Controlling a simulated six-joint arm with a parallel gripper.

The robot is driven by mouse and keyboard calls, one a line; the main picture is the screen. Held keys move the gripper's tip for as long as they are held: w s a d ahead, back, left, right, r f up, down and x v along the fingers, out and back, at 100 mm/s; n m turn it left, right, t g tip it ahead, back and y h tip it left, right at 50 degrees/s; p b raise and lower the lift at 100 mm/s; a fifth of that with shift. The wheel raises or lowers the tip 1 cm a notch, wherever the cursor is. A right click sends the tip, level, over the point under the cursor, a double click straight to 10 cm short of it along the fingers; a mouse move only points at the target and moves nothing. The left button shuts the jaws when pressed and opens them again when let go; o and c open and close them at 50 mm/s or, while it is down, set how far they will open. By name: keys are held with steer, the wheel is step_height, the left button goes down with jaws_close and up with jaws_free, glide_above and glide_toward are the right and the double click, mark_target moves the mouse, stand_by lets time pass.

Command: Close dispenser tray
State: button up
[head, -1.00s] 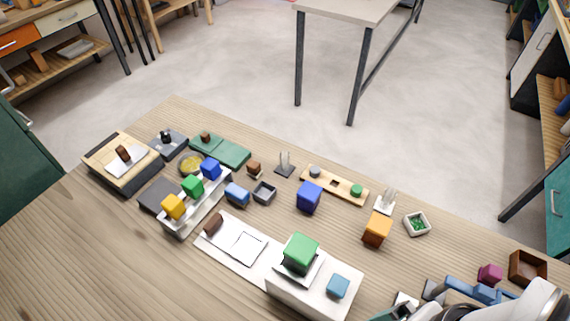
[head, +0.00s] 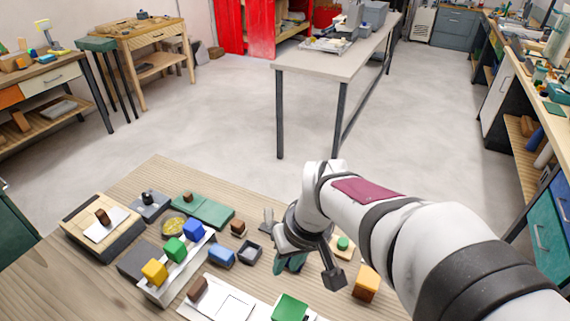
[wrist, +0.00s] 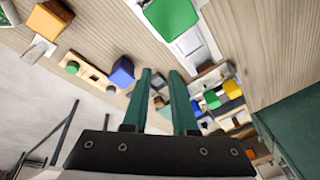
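A flat white tray (head: 230,299) with a raised rectangular outline lies at the bottom of the head view, partly cut off. A brown block (head: 197,288) stands at its left end and a green cube (head: 290,307) is at its right. I cannot tell for certain that this is the dispenser tray. My gripper (head: 290,263) hangs above the table, behind the tray, partly hidden by its own wrist. In the wrist view, its two teal fingers (wrist: 160,75) are apart with nothing held between them. The green cube (wrist: 172,15) shows beyond them.
A white stepped rack (head: 174,275) bears yellow, green and blue cubes left of my gripper. A dark open box (head: 250,252) and a blue block (head: 222,255) stand between. An orange block (head: 366,284) is at the right. A blue cube (wrist: 122,70) shows near the fingers.

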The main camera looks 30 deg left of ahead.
mark_target(212, 300)
steer(key=a+f+n, duration=0.1)
steer(key=a, duration=0.2)
steer(key=s+a+f+n, duration=0.1)
steer(key=a+n, duration=0.1)
steer(key=a, duration=0.2)
steer(key=a+f+n, duration=0.1)
steer(key=a+f, duration=0.1)
steer(key=a, duration=0.1)
steer(key=shift+s+a+n, duration=0.15)
steer(key=shift+a+n, duration=0.15)
steer(key=shift+a, duration=0.1)
steer(key=shift+c, duration=1.1)
steer(key=s+a+f+n, duration=0.1)
steer(key=a, duration=0.2)
steer(key=s+a+f+n, duration=0.1)
steer(key=a+f, duration=0.1)
steer(key=a, duration=0.1)
steer(key=s+a+f+n+y, duration=0.1)
steer(key=s+a+n, duration=0.1)
steer(key=a, duration=0.1)
steer(key=shift+a+f, duration=0.25)
steer(key=shift+a, duration=0.1)
jaws_close()
steer(key=x, duration=0.9)
steer(key=shift+s+f, duration=0.1)
steer(key=shift+f, duration=0.15)
steer(key=d, duration=0.7)
steer(key=shift+d, duration=0.35)
steer(key=shift+r, duration=0.1)
